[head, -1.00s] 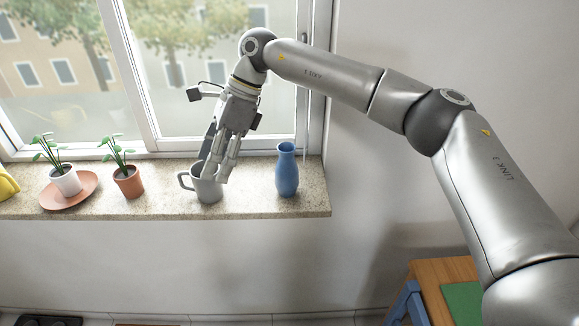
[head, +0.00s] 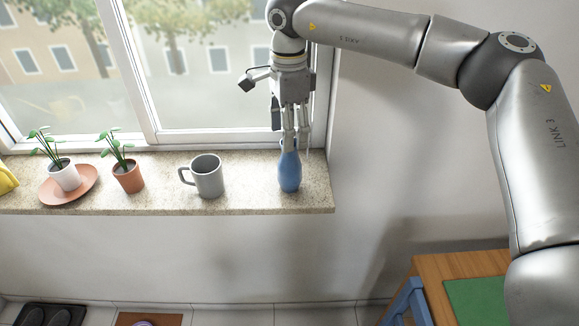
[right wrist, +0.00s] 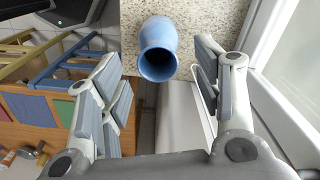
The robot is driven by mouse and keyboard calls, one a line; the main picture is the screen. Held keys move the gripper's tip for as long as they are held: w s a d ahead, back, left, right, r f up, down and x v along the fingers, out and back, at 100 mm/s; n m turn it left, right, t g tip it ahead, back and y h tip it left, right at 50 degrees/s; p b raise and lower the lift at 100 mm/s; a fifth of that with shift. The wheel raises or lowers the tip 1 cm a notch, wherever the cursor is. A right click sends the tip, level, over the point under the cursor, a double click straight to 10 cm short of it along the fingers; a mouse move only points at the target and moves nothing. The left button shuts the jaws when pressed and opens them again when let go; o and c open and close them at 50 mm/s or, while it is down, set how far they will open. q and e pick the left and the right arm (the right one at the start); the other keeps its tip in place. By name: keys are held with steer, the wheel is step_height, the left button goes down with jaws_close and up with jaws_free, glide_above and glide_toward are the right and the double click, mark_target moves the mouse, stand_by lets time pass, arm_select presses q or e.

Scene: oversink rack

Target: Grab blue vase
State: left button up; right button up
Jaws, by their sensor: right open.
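The blue vase (head: 289,172) stands upright on the stone windowsill, near its right end. My right gripper (head: 290,140) is above it in the head view, fingers pointing down and overlapping the vase's neck. In the right wrist view the vase (right wrist: 158,48) shows its open mouth ahead, between the two open fingers (right wrist: 165,95), with clear gaps on both sides. The gripper is open and holds nothing. My left gripper is not in view.
A grey mug (head: 208,177) stands left of the vase on the windowsill (head: 240,190). Potted plants (head: 127,177) stand farther left. The window frame is close behind. Below right are a wooden table (head: 440,268) and a blue chair (head: 408,302).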

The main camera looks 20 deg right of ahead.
mark_target(290, 166)
steer(key=shift+s+d+f+p, duration=0.1)
steer(key=shift+f+p, duration=0.35)
steer(key=shift+f, duration=1.4)
jaws_close()
